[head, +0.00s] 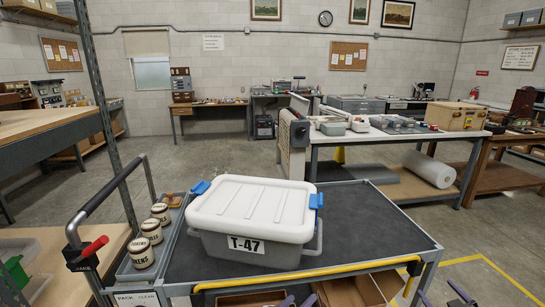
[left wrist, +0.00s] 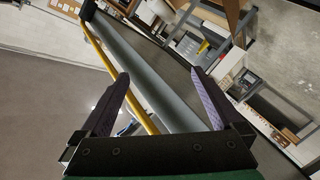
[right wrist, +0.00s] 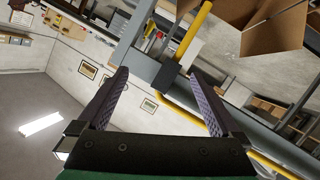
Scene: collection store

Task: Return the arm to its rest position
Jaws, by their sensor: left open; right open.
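My left gripper (head: 298,301) shows only its fingertips at the bottom edge of the head view, in front of the cart's yellow rail. In the left wrist view its two purple-padded fingers (left wrist: 163,97) stand wide apart with nothing between them. My right gripper (head: 442,296) shows fingertips at the lower right of the head view, beside the cart's corner. In the right wrist view its fingers (right wrist: 158,85) are also spread and empty. Most of both arms is out of the head view.
A cart (head: 395,235) with a dark top stands directly ahead. It carries a grey tote (head: 285,252) with a white lid, labelled T-47, and a side tray with three jars (head: 152,231). Cardboard boxes (head: 350,291) sit below the yellow rail (head: 300,275). Open floor (head: 490,245) lies to the right.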

